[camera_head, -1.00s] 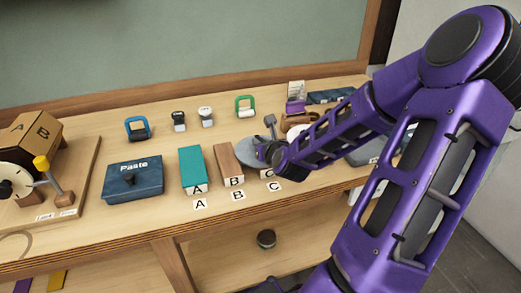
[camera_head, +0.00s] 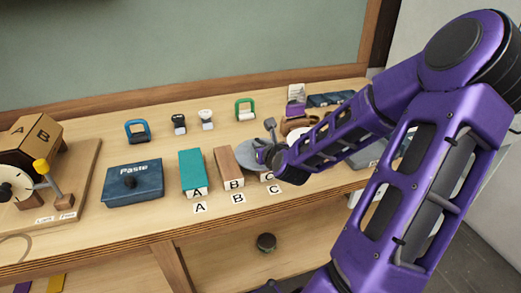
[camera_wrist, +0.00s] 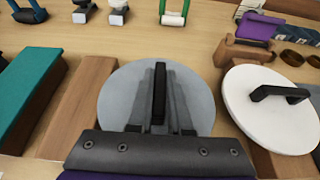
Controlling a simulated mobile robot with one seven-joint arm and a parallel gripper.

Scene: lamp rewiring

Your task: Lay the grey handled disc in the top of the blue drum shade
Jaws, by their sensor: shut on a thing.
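The grey disc (camera_wrist: 116,98) with its black bar handle (camera_wrist: 160,88) fills the middle of the wrist view. My gripper (camera_wrist: 160,108) is shut on that handle. In the head view the grey disc (camera_head: 252,158) shows beside the brown block B, partly hidden by my gripper and wrist. I cannot tell whether the disc rests on something or hangs just above it. I cannot make out the blue drum shade in either view.
A white disc (camera_wrist: 265,108) with a black handle lies close on the right. Teal block A (camera_head: 193,170) and brown block B (camera_head: 228,165) stand to the left, beyond them the blue Paste box (camera_head: 133,185). Several small handled items line the back.

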